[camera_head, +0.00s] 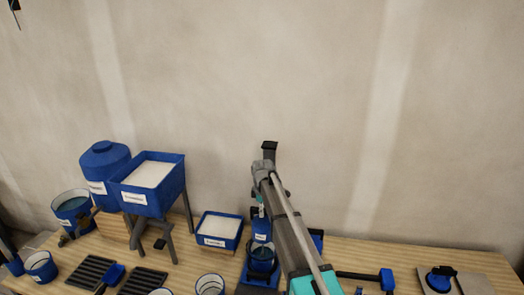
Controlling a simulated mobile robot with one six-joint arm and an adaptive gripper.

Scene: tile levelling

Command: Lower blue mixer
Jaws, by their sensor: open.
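The blue mixer (262,231) stands on the bench, just right of the middle of the picture. Its blue head is above a dark blue bucket (262,259), and a blue base (258,279) shows below. A dark upright post with a black top (270,146) rises behind; my arm covers much of it. My grey and teal arm reaches up from the lower right towards the mixer. My gripper (261,178) appears to be at the far grey end, above the mixer head, open; its fingers are too small to make out. Whether it touches the mixer cannot be told.
A blue tray of white powder (220,230) is left of the mixer. A raised blue hopper (148,175), a blue drum (104,160) and buckets stand further left. Notched black tools (142,281) lie in front. A blue-ended tool (387,279) lies on the right, amid clearer bench.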

